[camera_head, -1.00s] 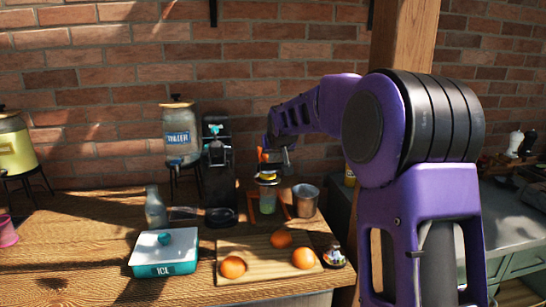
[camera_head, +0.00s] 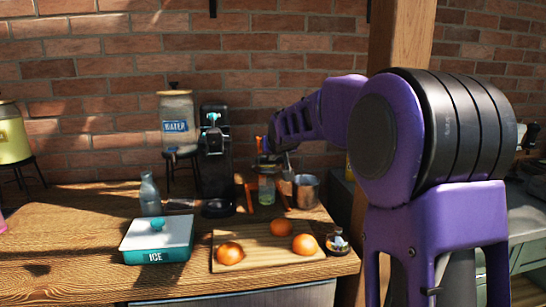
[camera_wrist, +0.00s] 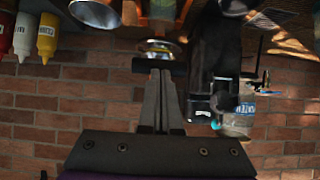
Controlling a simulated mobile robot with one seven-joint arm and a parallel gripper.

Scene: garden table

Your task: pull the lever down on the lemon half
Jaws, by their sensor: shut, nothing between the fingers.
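The citrus press has an orange frame (camera_head: 250,196) and stands at the back of the wooden table, with a greenish glass (camera_head: 266,192) inside it. In the wrist view, which is upside down, a shiny metal press part with yellow (camera_wrist: 162,48) showing shows just past my fingertips. The lemon half itself is not clearly visible in the head view. A small orange piece (camera_head: 260,145), perhaps the lever, sticks up beside my gripper (camera_head: 268,162). My gripper (camera_wrist: 160,72) is shut and empty, right at the press top. Whether it touches the lever is unclear.
A tall black machine (camera_head: 214,165) stands close left of the press, and a metal cup (camera_head: 305,191) close right. A water dispenser (camera_head: 177,125) is behind. A cutting board (camera_head: 262,262) with oranges and an ice box (camera_head: 157,240) are in front.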

